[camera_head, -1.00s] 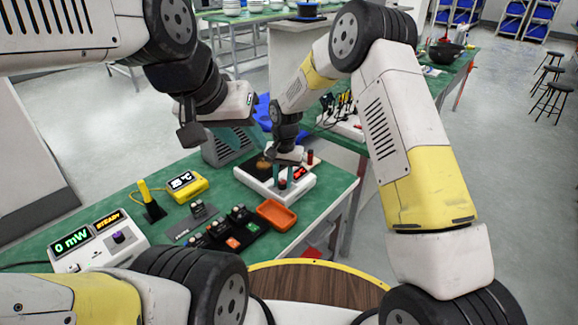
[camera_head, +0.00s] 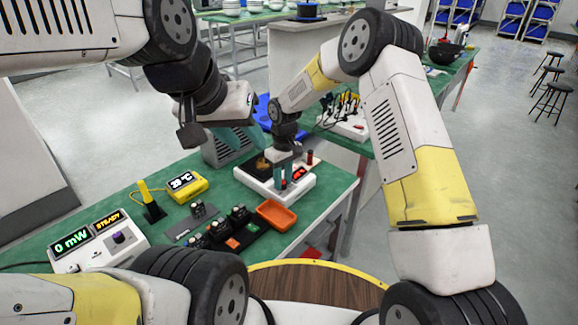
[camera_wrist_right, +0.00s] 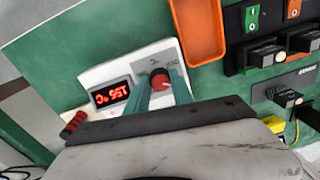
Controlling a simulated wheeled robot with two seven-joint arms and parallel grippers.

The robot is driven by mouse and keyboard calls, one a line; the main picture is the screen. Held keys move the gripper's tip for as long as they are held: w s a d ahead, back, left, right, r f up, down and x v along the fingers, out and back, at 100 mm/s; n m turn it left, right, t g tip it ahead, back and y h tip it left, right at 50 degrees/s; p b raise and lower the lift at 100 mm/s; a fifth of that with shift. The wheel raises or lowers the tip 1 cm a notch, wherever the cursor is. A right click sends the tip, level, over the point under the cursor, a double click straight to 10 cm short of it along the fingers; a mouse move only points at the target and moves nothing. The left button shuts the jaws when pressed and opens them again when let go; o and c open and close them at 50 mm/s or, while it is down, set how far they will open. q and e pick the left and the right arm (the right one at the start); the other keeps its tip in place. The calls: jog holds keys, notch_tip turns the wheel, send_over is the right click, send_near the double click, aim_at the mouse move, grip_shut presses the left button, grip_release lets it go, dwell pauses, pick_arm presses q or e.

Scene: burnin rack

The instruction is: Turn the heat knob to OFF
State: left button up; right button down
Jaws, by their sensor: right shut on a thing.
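The heat knob (camera_wrist_right: 160,80) is a red-topped round knob on the white heater unit (camera_head: 266,187). In the right wrist view it sits between the two teal fingers of my right gripper (camera_wrist_right: 162,88), which are shut on it from both sides. A red lit display (camera_wrist_right: 111,93) is beside the knob, upside down in that view. In the head view my right gripper (camera_head: 282,178) reaches down onto the unit and hides most of the knob.
An orange tray (camera_head: 276,215) and a black switch block (camera_head: 235,234) stand in front of the heater unit. A yellow thermometer (camera_head: 186,182) and a white power meter (camera_head: 98,243) are to the left. A grey vented box (camera_head: 222,150) is behind, below my left gripper.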

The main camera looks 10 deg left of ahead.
jog(key=n, duration=0.6)
jog(key=shift+w+a, duration=0.1)
jog(key=n, duration=0.6)
jog(key=shift+r+h, duration=0.1)
jog(key=shift+h, duration=0.2)
jog(key=shift+n, duration=0.4)
jog(key=c, duration=1.1)
grip_release()
jog(key=shift+w+a+r, duration=0.1)
jog(key=shift+w+r, duration=0.05)
jog(key=shift+r, duration=3.7)
jog(key=shift+r, duration=0.1)
